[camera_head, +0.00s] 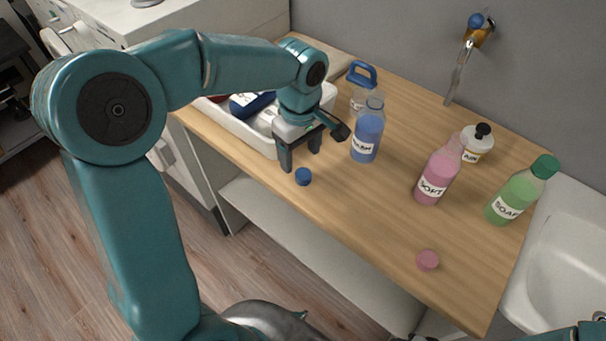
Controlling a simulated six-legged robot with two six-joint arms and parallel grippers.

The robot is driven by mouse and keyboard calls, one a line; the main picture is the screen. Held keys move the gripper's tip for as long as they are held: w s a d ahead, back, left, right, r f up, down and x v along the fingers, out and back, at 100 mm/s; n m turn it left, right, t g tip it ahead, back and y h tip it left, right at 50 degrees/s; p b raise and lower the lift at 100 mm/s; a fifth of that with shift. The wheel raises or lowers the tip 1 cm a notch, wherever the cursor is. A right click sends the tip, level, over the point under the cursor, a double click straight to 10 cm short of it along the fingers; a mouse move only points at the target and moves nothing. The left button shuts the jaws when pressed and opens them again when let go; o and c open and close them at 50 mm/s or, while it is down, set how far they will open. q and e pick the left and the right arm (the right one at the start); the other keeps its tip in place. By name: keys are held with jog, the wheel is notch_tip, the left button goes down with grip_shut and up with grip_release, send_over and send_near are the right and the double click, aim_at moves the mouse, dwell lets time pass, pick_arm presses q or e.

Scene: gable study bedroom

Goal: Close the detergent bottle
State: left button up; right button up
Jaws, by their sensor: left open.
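A blue bottle (367,133) with a partly readable label, seemingly the detergent, stands upright and uncapped on the wooden counter (370,212). A loose blue cap (303,176) lies near the counter's front edge, left of and in front of the bottle. My left gripper (301,158) points down just behind the cap, its two fingers apart with nothing seen between them. It is left of the bottle and apart from it. My right gripper is out of view.
An uncapped pink bottle (437,174), its pink cap (428,260), a capped green bottle (517,194) and a small black-topped bottle (477,145) stand or lie to the right. A white tray (257,138) is left, a sink (562,265) right. The middle front is clear.

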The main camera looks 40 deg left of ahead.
aim_at(303, 173)
pick_arm(q)
jog(key=shift+w+f, duration=0.1)
jog(key=shift+f, duration=0.5)
jog(key=shift+f, duration=0.2)
jog(key=f, duration=0.4)
jog(key=shift+d+f+p, duration=0.2)
jog(key=shift+f+p, duration=0.1)
jog(key=shift+f, duration=0.05)
jog(key=c, duration=1.1)
